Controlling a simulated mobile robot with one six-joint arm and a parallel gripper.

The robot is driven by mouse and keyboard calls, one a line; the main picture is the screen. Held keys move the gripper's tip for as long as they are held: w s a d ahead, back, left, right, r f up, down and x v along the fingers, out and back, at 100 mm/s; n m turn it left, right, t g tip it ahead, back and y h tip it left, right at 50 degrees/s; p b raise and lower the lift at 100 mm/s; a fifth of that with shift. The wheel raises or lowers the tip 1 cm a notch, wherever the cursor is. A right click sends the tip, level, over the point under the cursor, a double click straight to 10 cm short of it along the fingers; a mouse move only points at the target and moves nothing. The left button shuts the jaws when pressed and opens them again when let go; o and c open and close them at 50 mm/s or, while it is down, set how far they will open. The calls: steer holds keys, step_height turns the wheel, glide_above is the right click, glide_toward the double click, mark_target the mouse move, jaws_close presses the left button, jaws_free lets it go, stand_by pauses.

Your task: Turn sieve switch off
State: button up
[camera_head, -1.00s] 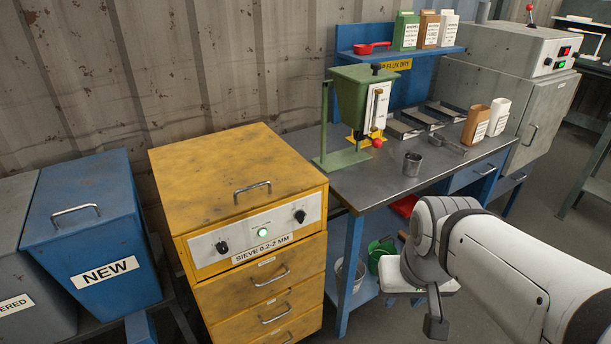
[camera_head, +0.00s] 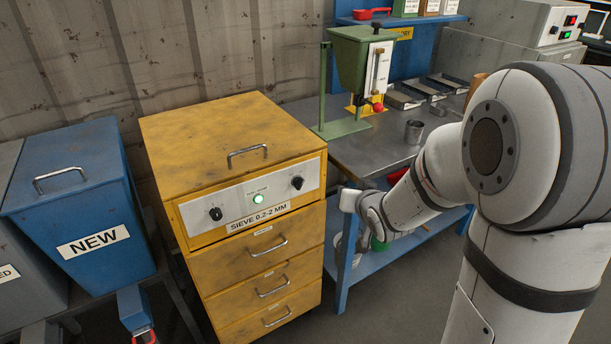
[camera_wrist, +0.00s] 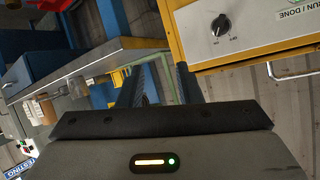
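The sieve is a yellow cabinet (camera_head: 230,140) labelled "SIEVE 0.2-2 MM". Its pale front panel has a left black knob (camera_head: 216,214), a right black knob (camera_head: 297,183) and a lit green button (camera_head: 258,199) between them. My gripper (camera_head: 350,199) is just right of the cabinet's front, apart from the panel; its fingers are unclear there. In the wrist view my gripper's dark fingers (camera_wrist: 158,84) stand apart with nothing seen between them. A black knob (camera_wrist: 220,24) on a pale panel marked "RUN / DONE" is above right of the fingers; I cannot tell which panel knob it is.
The metal-topped bench (camera_head: 365,150) with a green hopper (camera_head: 352,62) and a metal cup (camera_head: 414,131) stands right of the cabinet. A blue "NEW" bin (camera_head: 75,200) is on the left. Drawer handles (camera_head: 270,248) project below the panel. Floor in front is free.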

mark_target(302, 185)
steer(key=w+a+f+t+y, duration=0.1)
steer(key=w+a+y, duration=0.1)
steer(key=w+a, duration=0.1)
steer(key=w+a+f+y+b, duration=0.1)
steer(key=w+a+f+y, duration=0.1)
steer(key=a, duration=0.3)
steer(key=w+a+f+t+y+b, duration=0.1)
steer(key=w+a+f+y, duration=0.1)
steer(key=w+a, duration=0.1)
steer(key=shift+w+a+f+n+t+y, duration=0.1)
steer(key=shift+w+a+n+t+y, duration=0.2)
steer(key=shift+a, duration=0.4)
steer(key=c, duration=0.6)
